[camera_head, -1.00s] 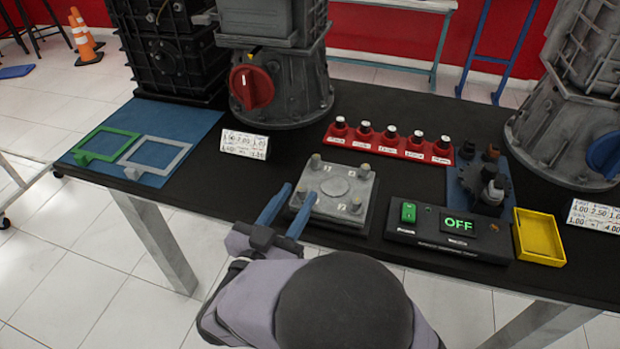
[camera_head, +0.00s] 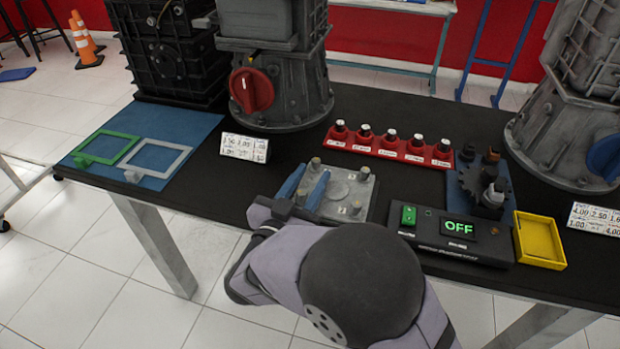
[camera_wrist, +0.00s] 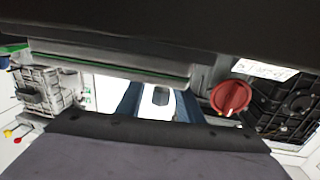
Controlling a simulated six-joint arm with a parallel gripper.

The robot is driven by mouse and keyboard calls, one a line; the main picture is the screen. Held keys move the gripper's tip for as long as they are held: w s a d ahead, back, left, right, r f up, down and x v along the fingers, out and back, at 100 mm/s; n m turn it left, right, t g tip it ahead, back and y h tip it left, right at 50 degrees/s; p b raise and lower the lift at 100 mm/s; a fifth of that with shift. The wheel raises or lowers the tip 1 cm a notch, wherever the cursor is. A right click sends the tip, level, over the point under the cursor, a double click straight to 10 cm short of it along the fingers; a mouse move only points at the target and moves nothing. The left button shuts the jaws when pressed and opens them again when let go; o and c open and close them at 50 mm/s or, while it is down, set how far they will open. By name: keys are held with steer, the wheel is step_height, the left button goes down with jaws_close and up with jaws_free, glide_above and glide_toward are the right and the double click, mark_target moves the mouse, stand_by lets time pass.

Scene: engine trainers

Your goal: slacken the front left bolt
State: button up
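The grey square plate (camera_head: 340,190) lies on the black table, with upright bolts near its corners. The back left bolt (camera_head: 315,164), back right bolt (camera_head: 364,173) and front right bolt (camera_head: 354,208) show clearly in the head view. My gripper (camera_head: 309,178) is open, its two blue fingers reaching over the plate's left side. The front left bolt is mostly hidden at the fingers; I cannot tell whether they touch it. The wrist view shows the two blue fingers (camera_wrist: 157,100) apart, with a pale shape between them.
A control box reading OFF (camera_head: 455,232) stands right of the plate, with a yellow tray (camera_head: 538,240) beyond it. A red rack (camera_head: 388,143) of several knobs lies behind. A blue mat (camera_head: 150,140) with two frames lies left. Large housings (camera_head: 275,90) stand at the back.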

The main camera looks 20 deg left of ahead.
jaws_close()
steer(key=shift+n+y, duration=0.3)
steer(key=shift+y, duration=0.2)
steer(key=shift+a+n+y, duration=0.3)
steer(key=shift+n+y, duration=0.5)
steer(key=shift+y, duration=0.4)
steer(key=n+y, duration=0.2)
steer(key=y, duration=0.1)
steer(key=shift+a+f, duration=0.1)
steer(key=shift+a, duration=0.25)
steer(key=shift+s+a+n+g+y+b, duration=0.15)
steer(key=shift+n+g+y+b, duration=0.3)
steer(key=shift+y, duration=0.3)
steer(key=shift+a+n+g+y+b, duration=0.2)
steer(key=shift+n+y, duration=0.35)
steer(key=shift+y, duration=0.25)
steer(key=shift+s+a+n+g+y+b, duration=0.15)
steer(key=shift+n+g+y+b, duration=0.15)
steer(key=shift+n+y, duration=0.35)
steer(key=shift+a+g+y, duration=0.1)
steer(key=shift+g+y, duration=0.15)
steer(key=shift+y, duration=0.05)
